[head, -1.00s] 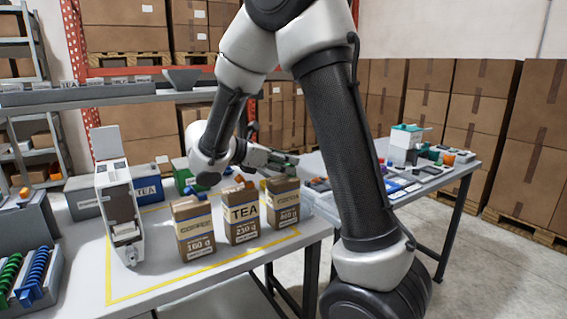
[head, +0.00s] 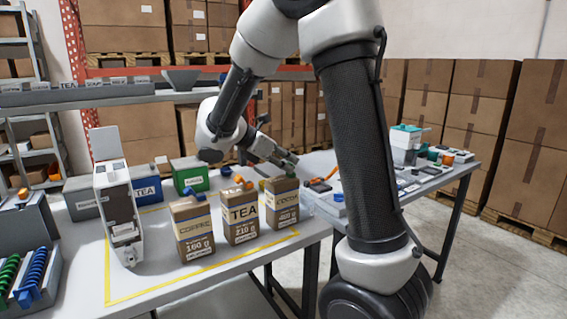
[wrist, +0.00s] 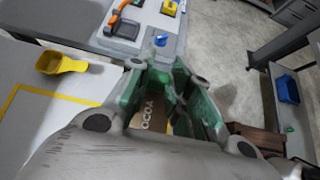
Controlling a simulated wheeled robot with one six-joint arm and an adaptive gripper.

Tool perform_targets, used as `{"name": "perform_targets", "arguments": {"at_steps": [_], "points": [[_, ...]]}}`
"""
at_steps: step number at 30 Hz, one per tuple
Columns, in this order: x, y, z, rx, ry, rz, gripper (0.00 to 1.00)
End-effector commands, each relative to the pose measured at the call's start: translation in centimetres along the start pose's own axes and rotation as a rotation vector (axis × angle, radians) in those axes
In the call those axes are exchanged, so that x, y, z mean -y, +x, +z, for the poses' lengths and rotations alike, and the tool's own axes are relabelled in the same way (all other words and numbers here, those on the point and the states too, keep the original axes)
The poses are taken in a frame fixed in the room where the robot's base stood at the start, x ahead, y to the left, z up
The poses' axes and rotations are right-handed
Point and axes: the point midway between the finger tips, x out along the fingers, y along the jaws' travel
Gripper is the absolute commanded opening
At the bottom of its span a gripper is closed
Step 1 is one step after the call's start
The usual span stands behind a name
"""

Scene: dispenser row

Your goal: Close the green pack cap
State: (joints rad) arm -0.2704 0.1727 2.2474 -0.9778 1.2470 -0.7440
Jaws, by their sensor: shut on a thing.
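The brown cocoa pack (head: 282,208) stands upright at the right end of a row of three packs on the table. A bit of the green pack cap (head: 267,184) shows at its top, below my gripper (head: 286,160). In the wrist view the cocoa pack (wrist: 152,113) lies below and between my green-sided fingers (wrist: 160,88). My gripper is shut on the green cap at the pack's top; the fingers hide most of it, so I cannot tell how it sits.
The tea pack (head: 241,214) stands close left of the cocoa pack, with the coffee pack (head: 192,230) beyond. A white dispenser (head: 118,205) and a green box (head: 190,176) stand further left and behind. A yellow scoop (wrist: 60,63) lies on the table.

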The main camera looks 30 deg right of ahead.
Motion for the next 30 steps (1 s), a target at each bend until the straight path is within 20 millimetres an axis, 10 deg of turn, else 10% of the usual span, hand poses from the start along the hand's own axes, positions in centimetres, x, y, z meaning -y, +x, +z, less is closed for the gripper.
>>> {"name": "perform_targets", "arguments": {"at_steps": [30], "points": [[0.0,1.7,1.0,-0.558,0.000,-0.001,0.00]]}}
